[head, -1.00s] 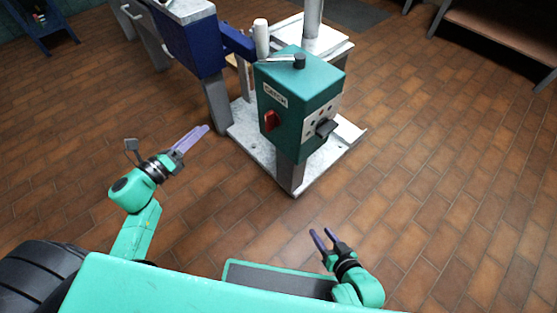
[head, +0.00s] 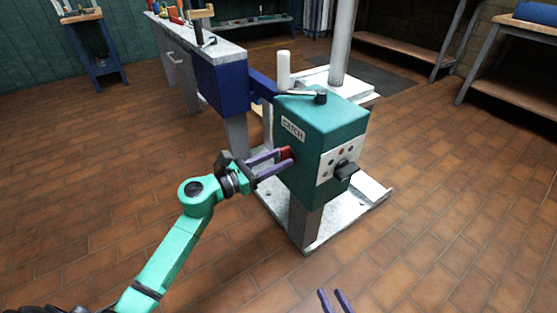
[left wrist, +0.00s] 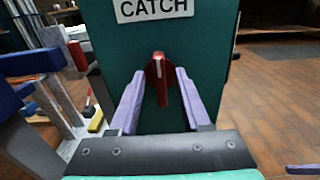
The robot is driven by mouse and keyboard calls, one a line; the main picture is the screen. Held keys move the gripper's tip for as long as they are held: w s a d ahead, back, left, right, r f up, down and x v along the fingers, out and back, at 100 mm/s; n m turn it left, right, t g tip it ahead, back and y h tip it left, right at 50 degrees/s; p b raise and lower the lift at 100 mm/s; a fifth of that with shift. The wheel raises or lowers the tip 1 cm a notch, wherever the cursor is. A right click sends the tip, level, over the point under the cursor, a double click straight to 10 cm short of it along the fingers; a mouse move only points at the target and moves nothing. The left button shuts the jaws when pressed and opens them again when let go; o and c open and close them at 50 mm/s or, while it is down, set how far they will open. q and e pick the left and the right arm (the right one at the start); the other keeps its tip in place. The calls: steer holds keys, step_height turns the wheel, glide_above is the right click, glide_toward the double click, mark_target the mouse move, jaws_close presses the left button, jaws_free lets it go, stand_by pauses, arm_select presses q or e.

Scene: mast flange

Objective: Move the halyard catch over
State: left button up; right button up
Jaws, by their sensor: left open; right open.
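The halyard catch is a red knob (head: 286,153) on the left face of a teal box (head: 301,171), below a white label reading CATCH (head: 293,130). In the left wrist view the red knob (left wrist: 160,77) stands roughly upright under the label (left wrist: 152,9). My left gripper (head: 275,165) is open, with its purple fingers reaching to the box face. In the left wrist view its fingers (left wrist: 156,97) lie on either side of the knob, with gaps visible. My right gripper (head: 336,300) is at the bottom edge, its two fingertips apart and empty, well away from the box.
A black lever (head: 346,170) sticks out of the box's front panel, and a dark-knobbed lever (head: 320,97) lies on top. The box stands on a pale base plate (head: 345,215). A blue and grey bench (head: 219,85) stands behind left. The brick floor at right is clear.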

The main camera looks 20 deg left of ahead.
arm_select(q)
steer(key=shift+w+d, duration=0.2)
jaws_close()
